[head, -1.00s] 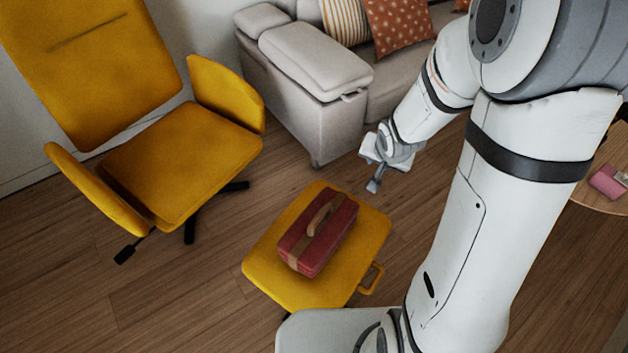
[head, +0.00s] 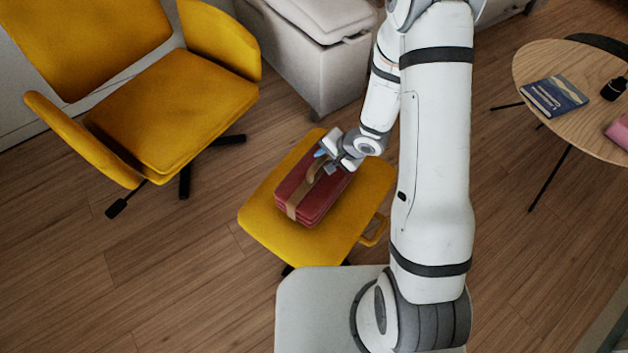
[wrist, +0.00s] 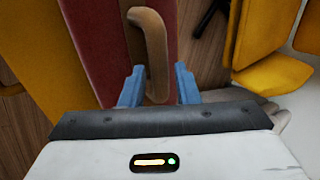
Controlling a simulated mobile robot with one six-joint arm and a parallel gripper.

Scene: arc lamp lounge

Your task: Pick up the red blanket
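The red blanket (head: 322,202) is a folded, boxy bundle with a tan strap and an arched tan handle (wrist: 151,45). It lies on a yellow footstool (head: 262,211). In the head view my gripper (head: 325,162) is at the blanket's far end, by the handle, and partly hides it. In the wrist view the blanket's red top (wrist: 92,38) shows at upper left. The two blue fingers of my gripper (wrist: 159,84) are apart, one on each side of the handle's near part. I see no clear contact with the handle.
A round wooden table (head: 545,65) at right holds a blue book (head: 554,96) and a pink item (head: 619,132). The footstool has a yellow side loop (head: 376,232).

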